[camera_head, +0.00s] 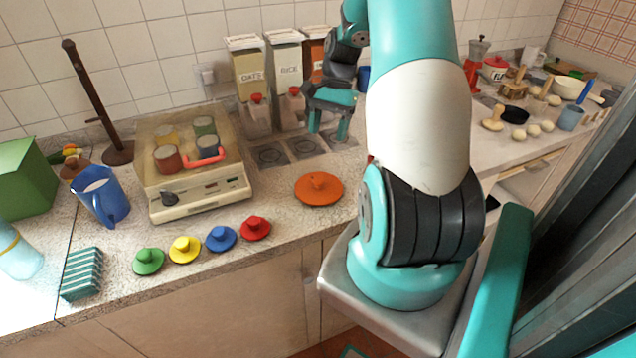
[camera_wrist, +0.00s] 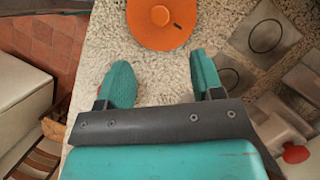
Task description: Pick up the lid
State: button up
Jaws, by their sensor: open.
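A round orange lid (camera_head: 316,193) with a small orange knob lies flat on the speckled counter in the head view. Four smaller knobbed lids lie in a row to its left: green (camera_head: 148,262), yellow (camera_head: 185,250), blue (camera_head: 220,239) and red (camera_head: 255,228). My gripper (camera_head: 328,131) is open and empty above the counter, behind the orange lid and apart from it. In the wrist view the orange lid (camera_wrist: 153,38) is beyond the fingertips of my gripper (camera_wrist: 161,72), partly cut off by the top edge.
A beige appliance (camera_head: 208,199) holding several canisters stands left of the orange lid. Oats and rice dispensers (camera_head: 284,60) stand at the wall behind my gripper. A blue jug (camera_head: 100,193) and a striped sponge (camera_head: 82,274) are at the left. Counter around the orange lid is clear.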

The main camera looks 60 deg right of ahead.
aim_at(318, 179)
jog(key=p+x, duration=0.3)
jog(key=x, duration=0.9)
jog(key=shift+f, duration=0.3)
jog(key=c, duration=1)
